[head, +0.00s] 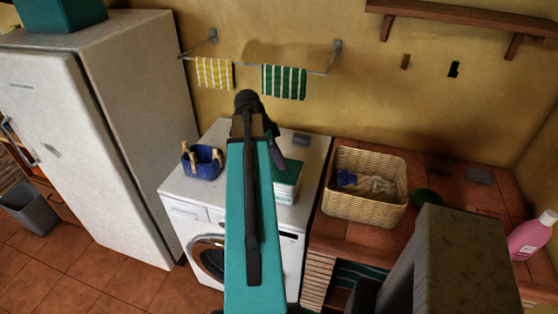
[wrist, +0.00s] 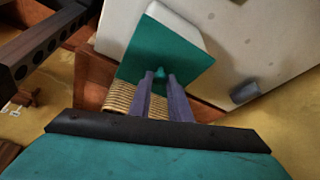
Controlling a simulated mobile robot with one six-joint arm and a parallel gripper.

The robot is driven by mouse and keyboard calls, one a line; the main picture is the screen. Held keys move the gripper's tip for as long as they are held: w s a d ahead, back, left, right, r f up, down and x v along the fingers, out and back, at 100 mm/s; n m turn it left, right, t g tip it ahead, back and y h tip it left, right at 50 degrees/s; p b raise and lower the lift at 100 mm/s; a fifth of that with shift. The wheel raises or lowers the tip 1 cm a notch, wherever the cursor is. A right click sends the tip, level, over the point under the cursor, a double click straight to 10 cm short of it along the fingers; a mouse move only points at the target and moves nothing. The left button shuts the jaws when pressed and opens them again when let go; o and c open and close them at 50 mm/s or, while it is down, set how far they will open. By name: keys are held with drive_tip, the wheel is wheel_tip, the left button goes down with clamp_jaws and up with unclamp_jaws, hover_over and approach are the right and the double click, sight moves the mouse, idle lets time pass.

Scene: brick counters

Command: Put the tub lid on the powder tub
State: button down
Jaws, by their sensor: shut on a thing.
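The teal tub lid (wrist: 178,58) fills the middle of the wrist view, with a small teal knob (wrist: 160,72) on it. My gripper (wrist: 163,76) is shut on this knob. The pale powder tub (wrist: 183,21) shows beyond the lid's edge. In the head view the tub (head: 285,193) stands on the washing machine, with the lid (head: 289,171) over its top and my gripper (head: 278,157) above. I cannot tell whether the lid is fully seated or slightly raised. My arm hides the tub's left side.
A blue peg basket (head: 203,164) is left on the washing machine (head: 183,192). A small grey object (head: 301,139) lies at its back. A wicker basket (head: 352,207) with cloths stands on the brick counter to the right. Towels hang on a rail (head: 250,66) behind.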

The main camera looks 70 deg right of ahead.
idle(0.3)
drive_tip(key=c, duration=1.2)
unclamp_jaws()
drive_tip(key=shift+o, duration=0.2)
wheel_tip(320, 180, up, 9)
drive_tip(key=p, duration=0.5)
idle(0.7)
